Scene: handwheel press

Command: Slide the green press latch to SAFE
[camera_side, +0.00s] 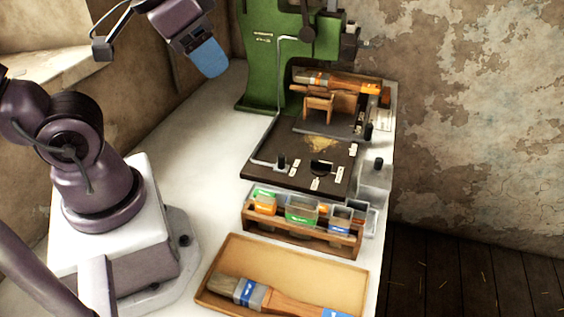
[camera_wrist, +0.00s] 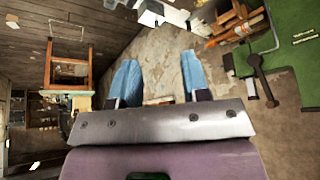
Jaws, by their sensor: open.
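The green press (camera_side: 262,65) stands at the back of the bench in the side view. Part of it shows at the right of the wrist view (camera_wrist: 295,50), with a dark lever (camera_wrist: 262,82). I cannot tell which part is the latch, and no SAFE mark is readable. A dark plate (camera_side: 262,178) in front of the press carries small white labels and a black knob (camera_side: 281,161). My gripper (camera_side: 212,62) hangs in the air left of the press, apart from it. In the wrist view its blue fingers (camera_wrist: 160,78) are spread with nothing between them.
A wooden rack (camera_side: 290,232) with several small bins stands in front of the plate. A wooden tray (camera_side: 240,250) with a brush (camera_side: 285,303) is nearest. Another brush (camera_side: 340,84) lies on a wooden stand by the press. The bench left of the plate is clear.

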